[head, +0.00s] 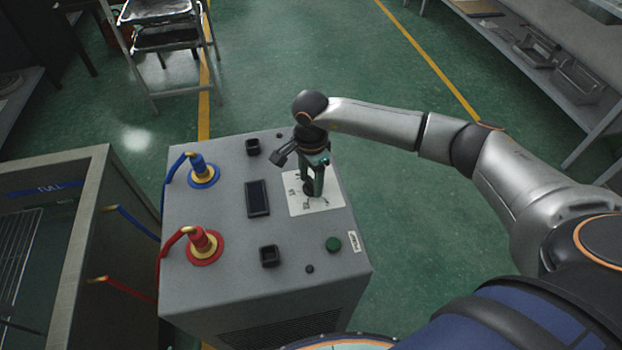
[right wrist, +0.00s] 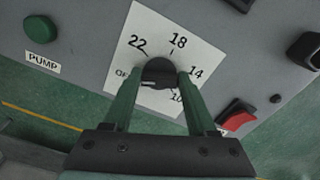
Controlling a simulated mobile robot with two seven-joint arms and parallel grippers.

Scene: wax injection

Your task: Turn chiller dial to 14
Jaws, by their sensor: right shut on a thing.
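The chiller (head: 225,290) is a grey box with its control panel on top. Its black dial (right wrist: 160,70) sits on a white plate (right wrist: 147,22) marked OFF, 10, 14, 18 and 22. My right gripper (right wrist: 157,78) reaches down from above and is shut on the dial, one green finger on each side. In the head view my right gripper (head: 313,186) stands over the white plate and hides most of the dial. A pale mark shows on the dial's lower edge, but I cannot tell which number it points to. My left gripper is not in view.
On the chiller top are a blue hose fitting (head: 202,172), a red one (head: 203,243), a dark display (head: 257,198) and a green PUMP button (head: 333,244). A red switch (right wrist: 237,117) is close to the right finger.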

